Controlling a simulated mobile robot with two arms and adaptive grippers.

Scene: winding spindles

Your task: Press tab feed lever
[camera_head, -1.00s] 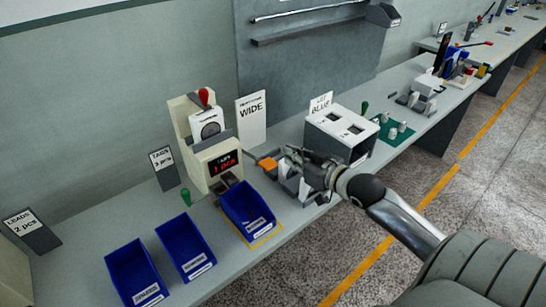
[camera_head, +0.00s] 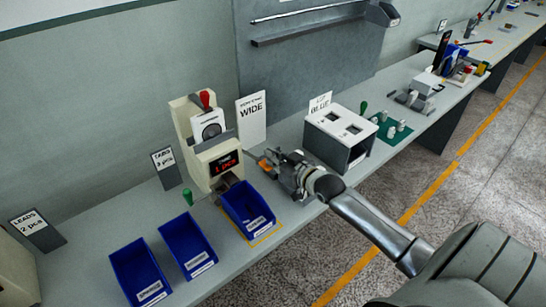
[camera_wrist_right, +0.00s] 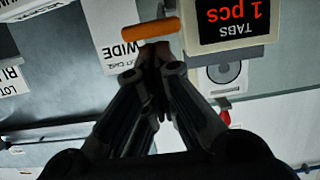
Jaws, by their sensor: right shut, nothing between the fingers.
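The cream tab feeder (camera_head: 199,150) stands on the bench with a red-lettered display reading "TABS 1 pcs" (camera_head: 223,164). The orange lever handle (camera_head: 265,166) sticks out on the feeder's right side. It also shows in the right wrist view as an orange bar (camera_wrist_right: 151,28) beside the display. My right gripper (camera_head: 274,163) is shut and empty, with its fingertips close by the orange handle. In the wrist view its fingertips (camera_wrist_right: 150,66) show just below the bar; I cannot tell whether they touch it. My left gripper is not in view.
A blue bin (camera_head: 248,208) sits under the feeder's chute, with two more blue bins (camera_head: 186,243) to the left. A white-topped box (camera_head: 340,135) stands right of my gripper. A "WIDE" sign (camera_head: 252,118) stands behind. A green-knobbed lever (camera_head: 188,197) is front left.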

